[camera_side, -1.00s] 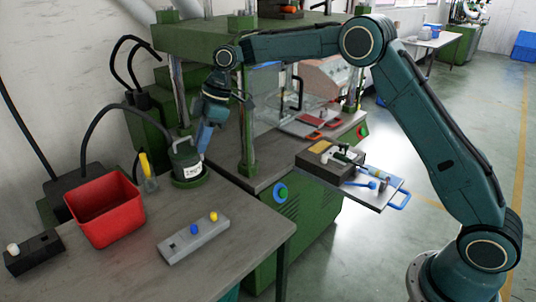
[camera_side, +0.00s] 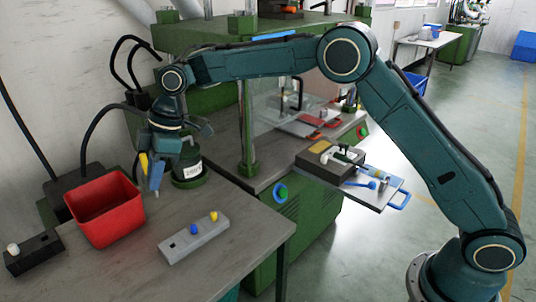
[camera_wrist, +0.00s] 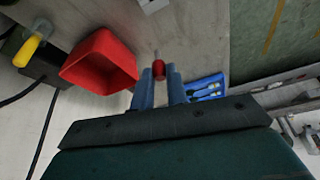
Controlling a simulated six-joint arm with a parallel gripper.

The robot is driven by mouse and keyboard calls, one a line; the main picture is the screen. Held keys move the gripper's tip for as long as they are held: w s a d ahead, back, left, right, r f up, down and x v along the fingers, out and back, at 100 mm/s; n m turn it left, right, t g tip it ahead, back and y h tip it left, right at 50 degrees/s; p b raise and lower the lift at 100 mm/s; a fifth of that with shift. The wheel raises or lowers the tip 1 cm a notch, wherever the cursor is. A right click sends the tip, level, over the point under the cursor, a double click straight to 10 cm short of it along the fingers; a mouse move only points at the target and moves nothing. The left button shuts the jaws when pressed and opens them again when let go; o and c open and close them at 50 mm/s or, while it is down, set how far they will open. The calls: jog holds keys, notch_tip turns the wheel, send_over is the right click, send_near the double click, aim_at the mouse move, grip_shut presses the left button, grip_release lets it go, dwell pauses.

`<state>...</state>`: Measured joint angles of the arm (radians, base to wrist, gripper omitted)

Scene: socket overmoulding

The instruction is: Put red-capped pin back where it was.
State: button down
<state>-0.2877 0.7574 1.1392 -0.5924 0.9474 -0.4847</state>
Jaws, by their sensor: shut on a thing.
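The red-capped pin (camera_wrist: 158,70) is between my fingertips in the wrist view, its metal shaft pointing away from them. My gripper (camera_wrist: 158,76) is shut on its red cap. In the side view my gripper (camera_side: 155,184) points down above the grey bench, between the red bin and the green canister; the pin's cap is hidden there. The grey block (camera_side: 205,242) lies on the bench, to the right of and below my gripper in the picture. It holds a blue-capped pin (camera_side: 194,229) and a yellow-capped pin (camera_side: 214,216), with a dark hole near its left end.
The red bin (camera_side: 105,208) stands left of my gripper. The green canister (camera_side: 188,172) is close on its right. A black block with a white knob (camera_side: 34,252) lies at far left. The bench (camera_side: 150,265) is bare around the grey block.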

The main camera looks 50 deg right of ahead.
aim_at(170, 246)
notch_tip(170, 246, down, 19)
jog(key=shift+r, duration=0.2)
dwell(0.7)
jog(key=c, duration=1.4)
grip_release()
jog(key=shift+f, duration=0.1)
jog(key=v, duration=1.2)
